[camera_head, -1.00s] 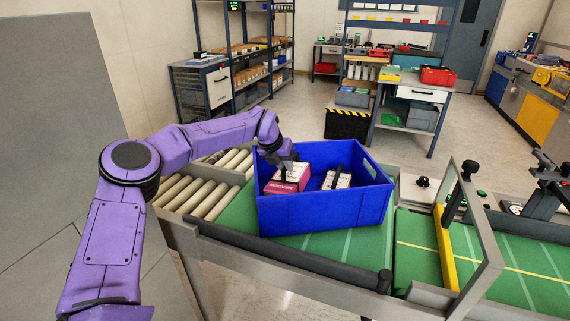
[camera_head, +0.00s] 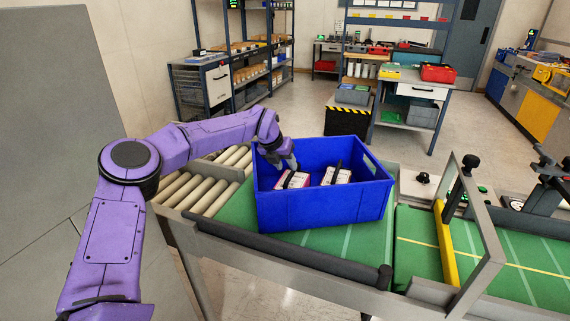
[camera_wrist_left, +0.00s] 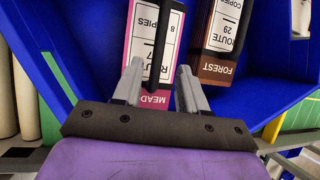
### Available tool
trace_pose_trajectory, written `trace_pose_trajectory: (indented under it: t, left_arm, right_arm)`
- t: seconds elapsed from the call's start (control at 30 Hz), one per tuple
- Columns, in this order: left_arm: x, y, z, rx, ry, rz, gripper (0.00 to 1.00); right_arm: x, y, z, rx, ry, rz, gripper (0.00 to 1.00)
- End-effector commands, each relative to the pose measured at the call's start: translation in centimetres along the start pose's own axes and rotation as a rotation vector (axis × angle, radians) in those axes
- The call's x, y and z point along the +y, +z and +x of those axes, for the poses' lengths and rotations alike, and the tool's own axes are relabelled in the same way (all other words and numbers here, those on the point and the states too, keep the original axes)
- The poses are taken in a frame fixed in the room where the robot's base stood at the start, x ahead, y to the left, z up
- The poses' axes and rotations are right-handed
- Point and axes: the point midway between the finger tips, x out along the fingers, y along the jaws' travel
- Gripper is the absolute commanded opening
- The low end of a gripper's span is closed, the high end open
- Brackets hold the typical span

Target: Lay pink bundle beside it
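The pink bundle (camera_head: 293,180), with a white label and a black strap, lies in the blue crate (camera_head: 310,211), on its left side. The brown bundle (camera_head: 337,177) lies to its right with a narrow gap between them. In the left wrist view the pink bundle (camera_wrist_left: 140,28) reads MEAD and the brown bundle (camera_wrist_left: 215,68) reads FOREST. My left gripper (camera_head: 290,166) is just above the pink bundle. In the wrist view its fingers (camera_wrist_left: 160,72) are spread, with the black strap between them and clear of both. My right gripper is not in view.
The crate stands on a green conveyor (camera_head: 340,243) with cream rollers (camera_head: 205,190) at the left. A yellow bar (camera_head: 445,243) and a metal frame stand to the right. The crate walls rise close around my left gripper. The crate's right part is free.

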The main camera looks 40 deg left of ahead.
Motion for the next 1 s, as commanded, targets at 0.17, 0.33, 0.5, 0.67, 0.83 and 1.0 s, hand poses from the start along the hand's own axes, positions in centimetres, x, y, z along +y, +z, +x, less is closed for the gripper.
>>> trace_pose_trajectory:
  t: [0.17,0.33,0.5,0.67,0.83,1.0]
  left_arm:
    - [-0.3,0.6,-1.1,-0.001,0.000,0.000,0.42]
    - [-0.2,0.5,-4.4,-0.006,-0.004,0.000,0.42]
    - [-0.2,0.5,-9.0,-0.005,-0.002,-0.001,0.42]
    - [-0.2,0.5,-11.9,-0.002,-0.001,-0.001,0.42]
    - [-0.2,0.5,-13.1,0.000,0.000,0.000,0.42]
    - [-0.2,0.5,-13.1,0.001,0.000,0.000,0.42]
  right_arm:
    - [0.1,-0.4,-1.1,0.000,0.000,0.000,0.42]
    - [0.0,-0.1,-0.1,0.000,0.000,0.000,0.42]
    - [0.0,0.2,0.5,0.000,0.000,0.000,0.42]
    - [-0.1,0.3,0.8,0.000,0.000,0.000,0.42]
    - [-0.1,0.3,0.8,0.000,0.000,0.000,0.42]
    - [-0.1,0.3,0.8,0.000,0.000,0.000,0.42]
